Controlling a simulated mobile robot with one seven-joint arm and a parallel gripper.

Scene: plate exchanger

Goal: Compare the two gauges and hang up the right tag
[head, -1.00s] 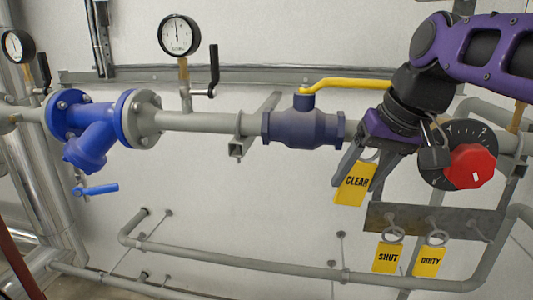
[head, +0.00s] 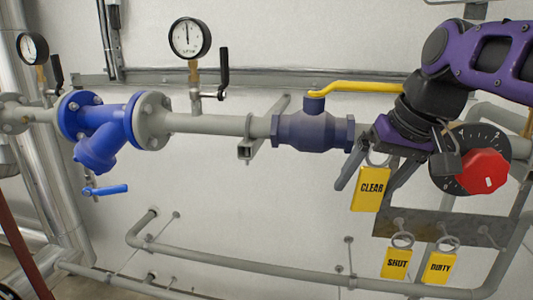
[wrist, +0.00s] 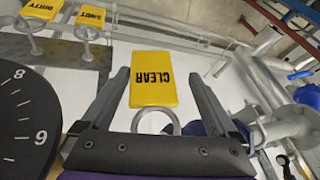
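The left gauge (head: 33,47) and the right gauge (head: 189,39) flank the blue strainer (head: 98,128). The right gauge's needle points about straight up; the left one is too small to read surely. The yellow CLEAR tag (head: 369,190) hangs by its ring below my gripper's palm, beside the ball valve (head: 312,130). My gripper (wrist: 163,70) has its fingers spread either side of the CLEAR tag (wrist: 153,80), with gaps on both sides. What bears the ring is hidden. SHUT (head: 396,263) and DIRTY (head: 438,267) tags hang on the rack (head: 420,227).
A dial with a red knob (head: 483,171) and a padlock (head: 446,158) are close right of my gripper. The yellow valve lever (head: 365,86) lies above it. A lower pipe (head: 250,262) runs beneath. The wall between the pipes is mostly clear.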

